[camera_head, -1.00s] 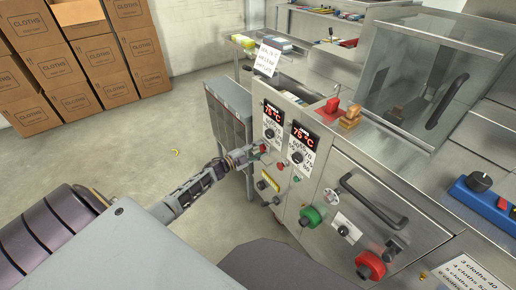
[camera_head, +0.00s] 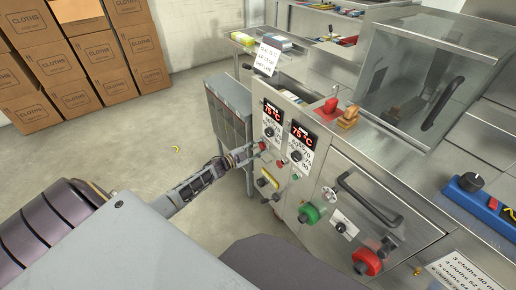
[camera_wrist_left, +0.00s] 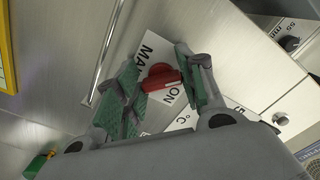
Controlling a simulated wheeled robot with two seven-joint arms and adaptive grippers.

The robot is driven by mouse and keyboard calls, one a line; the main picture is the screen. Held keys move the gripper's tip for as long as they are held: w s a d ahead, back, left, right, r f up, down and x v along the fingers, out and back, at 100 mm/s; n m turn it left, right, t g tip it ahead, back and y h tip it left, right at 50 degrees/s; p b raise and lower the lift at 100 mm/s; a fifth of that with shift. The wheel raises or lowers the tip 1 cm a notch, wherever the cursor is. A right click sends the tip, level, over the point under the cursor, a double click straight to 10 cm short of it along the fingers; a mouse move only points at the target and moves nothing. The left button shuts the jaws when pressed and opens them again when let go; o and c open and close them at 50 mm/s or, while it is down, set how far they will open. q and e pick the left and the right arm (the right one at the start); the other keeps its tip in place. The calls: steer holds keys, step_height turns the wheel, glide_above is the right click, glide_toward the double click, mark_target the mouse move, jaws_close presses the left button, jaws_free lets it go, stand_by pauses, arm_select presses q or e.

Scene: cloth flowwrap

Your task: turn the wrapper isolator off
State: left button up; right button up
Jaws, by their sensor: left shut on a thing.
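The wrapper isolator is a red rotary handle (camera_wrist_left: 162,78) on a white label plate with "MA…" and "ON" legible, in the left wrist view. It is on the steel front panel, and its red part (camera_head: 263,146) shows small at the gripper tip in the head view. My left gripper (camera_wrist_left: 168,82) has its green-padded fingers on either side of the handle and is shut on it. In the head view the left gripper (camera_head: 250,153) reaches the panel below the left temperature display. The fingers hide part of the label. My right gripper is not in view.
Two red "75 °C" displays (camera_head: 301,135) sit above dials. A green button (camera_head: 309,214) and a red button (camera_head: 367,262) stick out lower right, near a door handle (camera_head: 371,206). A grey cabinet (camera_head: 229,113) stands left of the panel. Cardboard boxes (camera_head: 87,50) stand farther back.

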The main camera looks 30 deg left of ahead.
arm_select(q)
steer(key=o, duration=1)
steer(key=shift+f, duration=0.1)
steer(key=shift+v, duration=6.05)
